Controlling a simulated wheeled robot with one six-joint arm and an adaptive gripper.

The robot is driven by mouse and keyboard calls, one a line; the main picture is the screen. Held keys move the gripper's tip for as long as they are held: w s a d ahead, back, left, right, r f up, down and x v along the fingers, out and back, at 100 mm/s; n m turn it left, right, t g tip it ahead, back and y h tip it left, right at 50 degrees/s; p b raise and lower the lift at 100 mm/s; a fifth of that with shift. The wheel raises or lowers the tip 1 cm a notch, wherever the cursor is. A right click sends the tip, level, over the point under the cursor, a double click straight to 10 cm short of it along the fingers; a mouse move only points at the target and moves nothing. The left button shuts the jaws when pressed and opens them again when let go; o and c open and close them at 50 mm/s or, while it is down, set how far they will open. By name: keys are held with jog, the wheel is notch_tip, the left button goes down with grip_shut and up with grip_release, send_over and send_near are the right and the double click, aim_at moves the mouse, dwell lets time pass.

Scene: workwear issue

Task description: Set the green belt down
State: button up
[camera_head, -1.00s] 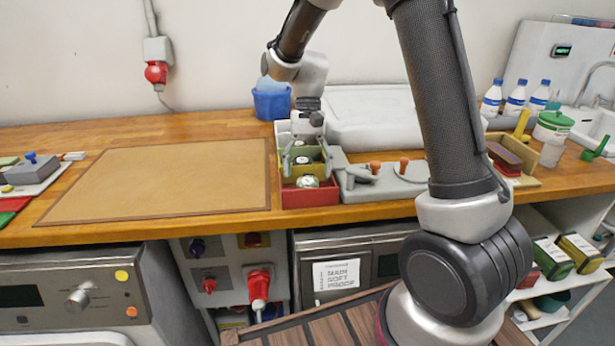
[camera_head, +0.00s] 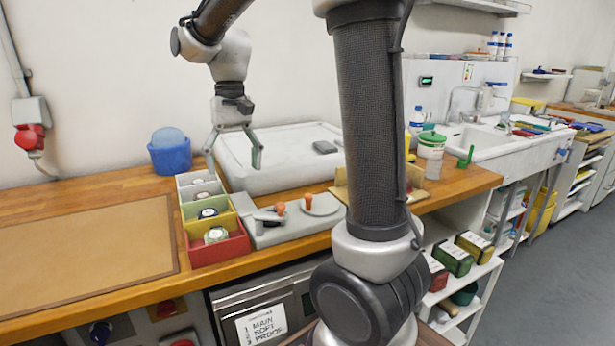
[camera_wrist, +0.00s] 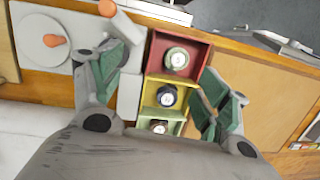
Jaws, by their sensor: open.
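The green belt appears to be the rolled, green-edged coil with a pale top (camera_head: 215,234) in the red bin (camera_head: 232,249). The wrist view also shows this coil (camera_wrist: 176,58) inside the red bin's walls. My gripper (camera_head: 234,162) is open and empty, raised above the row of bins, with its fingers spread to either side. In the wrist view its green-padded fingers (camera_wrist: 163,90) stand apart, with the bins between them. The gripper does not touch the coil.
The yellow bin (camera_wrist: 149,107) holds a dark blue coil (camera_wrist: 166,96), and a coil lies in the bin beyond. A grey fixture with orange knobs (camera_head: 279,208) stands right of the bins. A blue tub (camera_head: 170,155) is behind. The brown mat (camera_head: 85,250) is bare.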

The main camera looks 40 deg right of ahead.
jog(key=s+d+n+t, duration=0.1)
jog(key=s+d+t, duration=0.1)
jog(key=s, duration=0.4)
jog(key=s+d+n+t+h, duration=0.1)
jog(key=s+d+t, duration=0.1)
jog(key=s, duration=0.4)
jog(key=s+d+n+t, duration=0.1)
jog(key=s+d+t, duration=0.1)
jog(key=s+d, duration=0.2)
jog(key=shift+s+d+r, duration=0.25)
jog(key=shift+s+r, duration=0.15)
jog(key=shift+s, duration=0.65)
